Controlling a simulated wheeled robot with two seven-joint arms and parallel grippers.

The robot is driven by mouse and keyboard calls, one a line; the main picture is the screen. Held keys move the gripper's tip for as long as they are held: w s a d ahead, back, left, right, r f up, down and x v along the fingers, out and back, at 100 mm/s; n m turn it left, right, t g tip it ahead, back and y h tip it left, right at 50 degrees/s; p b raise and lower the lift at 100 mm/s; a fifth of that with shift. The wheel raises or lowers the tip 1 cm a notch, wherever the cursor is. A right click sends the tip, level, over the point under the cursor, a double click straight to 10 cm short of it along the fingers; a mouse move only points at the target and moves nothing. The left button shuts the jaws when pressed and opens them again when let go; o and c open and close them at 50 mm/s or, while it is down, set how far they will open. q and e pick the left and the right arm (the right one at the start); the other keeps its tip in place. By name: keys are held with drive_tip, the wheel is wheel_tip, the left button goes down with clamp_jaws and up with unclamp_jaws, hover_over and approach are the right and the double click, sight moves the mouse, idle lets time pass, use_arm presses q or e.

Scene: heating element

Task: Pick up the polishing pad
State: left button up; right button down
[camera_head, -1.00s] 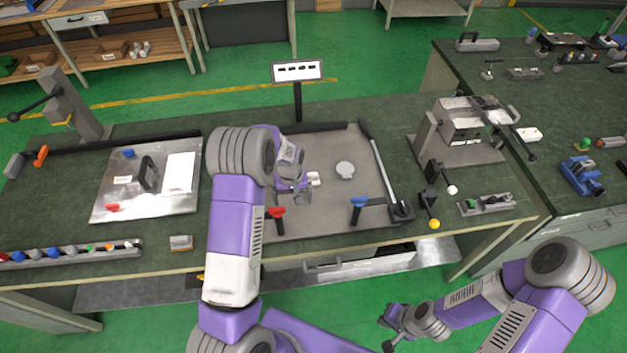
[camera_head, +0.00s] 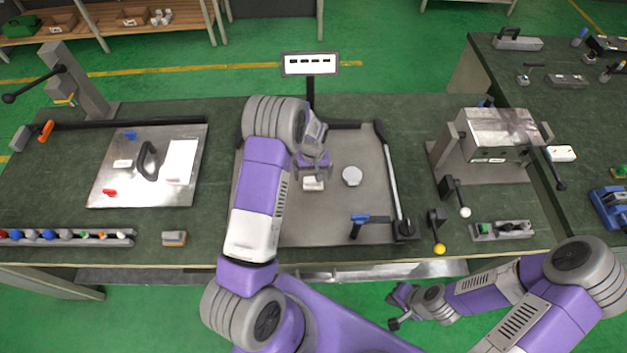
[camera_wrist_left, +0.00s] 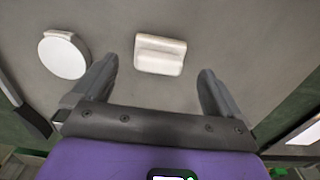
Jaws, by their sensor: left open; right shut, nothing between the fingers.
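A small white block with a raised ridge (camera_head: 313,184), which looks like the polishing pad, lies on the grey plate (camera_head: 365,215). In the left wrist view the block (camera_wrist_left: 160,54) lies between and just beyond the fingertips, apart from both. My left gripper (camera_head: 314,172) is open above the plate at the block; the left wrist view also shows its spread fingers (camera_wrist_left: 158,72). A round white disc (camera_head: 352,176) lies to the right of the block and shows at left in the left wrist view (camera_wrist_left: 63,55). My right gripper (camera_head: 399,305) is shut and empty, in front of the bench.
A long lever bar (camera_head: 389,170) and a blue-handled tool (camera_head: 372,219) are at the plate's right. A sign (camera_head: 310,64) stands behind. A metal tray (camera_head: 108,185) lies left, and a grey-orange block (camera_head: 174,238) sits near the front edge. A boxy machine (camera_head: 497,135) stands right.

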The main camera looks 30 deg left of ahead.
sight(313, 178)
use_arm(q)
drive_tip(key=f, duration=0.4)
drive_tip(key=shift+w+f+p, duration=0.1)
drive_tip(key=shift+w+p, duration=0.15)
drive_tip(key=shift+p, duration=0.05)
drive_tip(key=shift+s, duration=0.15)
drive_tip(key=c, duration=1.2)
wheel_tip(313, 178, up, 10)
drive_tip(key=shift+r+b, duration=0.1)
drive_tip(key=shift+b, duration=0.4)
drive_tip(key=o, duration=0.6)
drive_tip(key=shift+c, duration=0.2)
drive_tip(key=c, duration=0.3)
